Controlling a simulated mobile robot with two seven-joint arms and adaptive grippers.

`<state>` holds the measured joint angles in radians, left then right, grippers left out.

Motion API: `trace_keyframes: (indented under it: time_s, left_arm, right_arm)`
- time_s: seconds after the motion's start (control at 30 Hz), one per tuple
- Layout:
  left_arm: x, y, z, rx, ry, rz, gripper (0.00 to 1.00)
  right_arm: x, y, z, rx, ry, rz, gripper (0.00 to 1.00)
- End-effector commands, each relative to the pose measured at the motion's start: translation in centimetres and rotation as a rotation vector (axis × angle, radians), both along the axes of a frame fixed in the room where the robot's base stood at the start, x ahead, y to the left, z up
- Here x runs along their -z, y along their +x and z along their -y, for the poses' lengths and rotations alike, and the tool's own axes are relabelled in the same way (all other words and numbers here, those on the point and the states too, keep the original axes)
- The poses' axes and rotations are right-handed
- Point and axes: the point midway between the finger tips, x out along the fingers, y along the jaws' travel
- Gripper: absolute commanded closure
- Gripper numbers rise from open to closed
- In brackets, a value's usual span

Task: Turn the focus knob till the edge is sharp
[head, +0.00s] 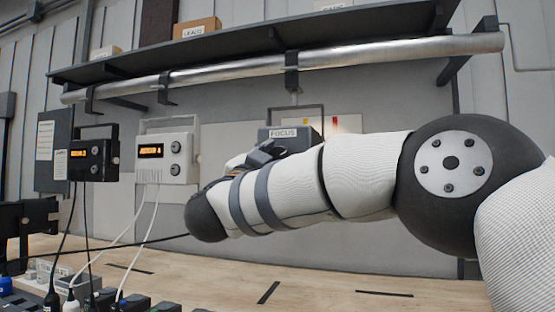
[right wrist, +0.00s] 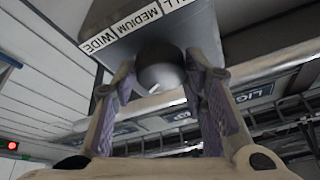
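The grey focus box (head: 283,133), labelled FOCUS, stands upright at the middle of the head view, partly hidden behind my right arm. In the right wrist view the box's underside (right wrist: 180,25) bears a scale strip (right wrist: 125,27) with WIDE, MEDIUM and a cut-off word. The dark round focus knob (right wrist: 160,68) sits below the scale, with a short white mark on its lower edge. My right gripper (right wrist: 160,80) has one purple-padded finger on each side of the knob, closed close in around it. In the head view my right gripper (head: 262,153) is mostly hidden by its wrist.
A black unit (head: 93,158) and a white unit (head: 167,160) with lit orange displays hang at the left, cables trailing down. A shelf with a metal rail (head: 350,54) runs above. Dark modules and plugs (head: 100,298) crowd the lower left.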

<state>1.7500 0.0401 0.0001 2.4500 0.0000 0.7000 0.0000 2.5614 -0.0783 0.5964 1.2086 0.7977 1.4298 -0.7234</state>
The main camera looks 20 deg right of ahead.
Motion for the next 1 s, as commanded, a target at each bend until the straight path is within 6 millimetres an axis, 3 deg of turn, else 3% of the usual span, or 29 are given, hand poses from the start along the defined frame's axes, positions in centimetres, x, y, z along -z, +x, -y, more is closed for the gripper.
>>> trace_keyframes:
  time_s: [0.07, 0.43, 0.8, 1.0]
  left_arm:
    - [0.0, 0.0, 0.0, 0.000, 0.000, 0.000, 0.47]
    - [0.0, 0.0, 0.0, 0.000, 0.000, 0.000, 0.47]
    - [0.0, 0.0, 0.0, 0.000, 0.000, 0.000, 0.47]
    - [0.0, 0.0, 0.0, 0.000, 0.000, 0.000, 0.47]
  right_arm:
    - [0.0, 0.0, 0.0, -0.001, -0.001, 0.000, 0.42]
    - [0.3, -0.5, -0.6, -0.002, -0.003, -0.002, 0.42]
    - [3.6, -7.1, -6.0, -0.003, -0.006, -0.002, 0.42]
    - [4.5, -8.5, -7.1, -0.001, -0.002, -0.002, 0.42]
